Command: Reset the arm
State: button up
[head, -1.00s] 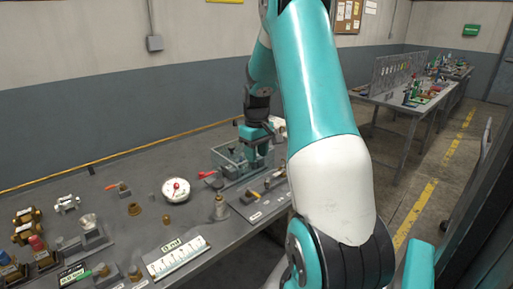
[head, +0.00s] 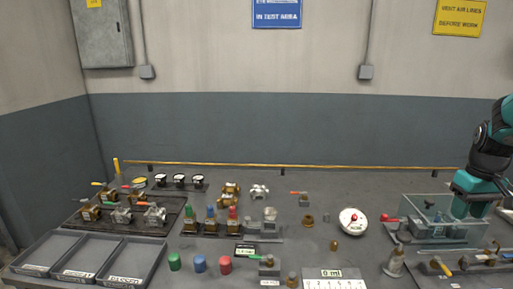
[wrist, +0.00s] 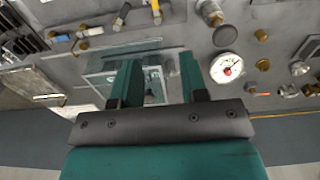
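My gripper (head: 466,210) is at the right edge of the head view, pointing down at a clear-walled tank (head: 418,212) on the workbench (head: 300,172). In the wrist view my gripper (wrist: 158,68) shows two teal fingers well apart with nothing held between them. The tank (wrist: 100,78) lies behind the fingers there. Whether the fingertips are inside the tank or above it, I cannot tell. Most of my arm is outside the head view.
A white dial gauge (head: 352,221) with a red centre is left of the tank; it also shows in the wrist view (wrist: 226,67). Grey trays (head: 118,262) are at the left. Valves, fittings and coloured caps (head: 199,264) crowd the bench. A wall stands behind.

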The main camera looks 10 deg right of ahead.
jog(key=w+a+r+n+t+y, duration=0.1)
jog(key=a+r+n, duration=0.15)
jog(key=a, duration=0.85)
jog(key=a+r+n, duration=0.2)
jog(key=a+r, duration=0.1)
jog(key=a, duration=0.9)
jog(key=s+a+r+n+y, duration=0.1)
jog(key=s+a+n, duration=0.1)
jog(key=s+a, duration=0.6)
jog(key=s+a+r+n+g+y, duration=0.1)
jog(key=s+a+n+y, duration=0.1)
jog(key=s+a, duration=0.7)
jog(key=a+n, duration=0.1)
jog(key=a, duration=0.2)
jog(key=shift+a+r, duration=0.15)
jog(key=shift+a, duration=0.1)
jog(key=shift+o, duration=0.2)
jog(key=shift+s, duration=0.1)
